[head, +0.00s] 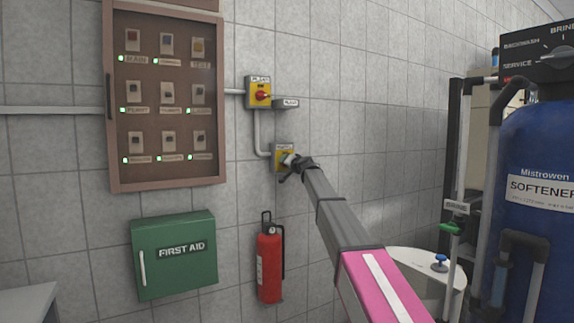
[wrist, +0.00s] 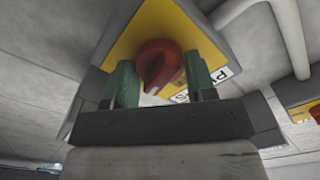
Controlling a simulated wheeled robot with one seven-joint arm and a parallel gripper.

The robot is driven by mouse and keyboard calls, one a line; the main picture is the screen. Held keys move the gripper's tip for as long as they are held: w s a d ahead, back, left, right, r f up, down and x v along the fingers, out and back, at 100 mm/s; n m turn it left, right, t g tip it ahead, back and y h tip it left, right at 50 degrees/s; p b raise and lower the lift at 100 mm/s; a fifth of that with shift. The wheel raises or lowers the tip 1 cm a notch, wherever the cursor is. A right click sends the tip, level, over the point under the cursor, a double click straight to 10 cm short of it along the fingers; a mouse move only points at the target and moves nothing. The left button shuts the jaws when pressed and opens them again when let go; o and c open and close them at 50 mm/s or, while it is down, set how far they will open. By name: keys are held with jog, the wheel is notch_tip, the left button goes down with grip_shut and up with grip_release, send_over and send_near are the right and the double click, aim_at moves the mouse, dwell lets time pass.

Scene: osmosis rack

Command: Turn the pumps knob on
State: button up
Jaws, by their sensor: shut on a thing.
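The red pumps knob (wrist: 158,62) sits on a yellow switch plate (wrist: 180,25) in the wrist view. A partly hidden white label starting with "PU" is beside it, seen upside down. My gripper (wrist: 161,75) has its two green fingers on either side of the knob and is shut on it. In the head view my gripper (head: 291,163) is at the lower yellow switch box (head: 279,153) on the tiled wall, and it hides the knob there.
A second yellow switch box (head: 257,86) with a red knob is just above, with a small grey label plate (head: 291,104) beside it. A brown panel (head: 119,90) with lit green lamps, a green first aid box (head: 174,275) and a red extinguisher (head: 269,270) surround it. A blue softener tank (head: 545,140) stands right.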

jog(key=shift+m, duration=1.1)
jog(key=o, duration=0.9)
jog(key=shift+s, duration=0.1)
jog(key=v, duration=1)
jog(key=shift+s+d, duration=0.25)
jog(key=shift+d, duration=0.05)
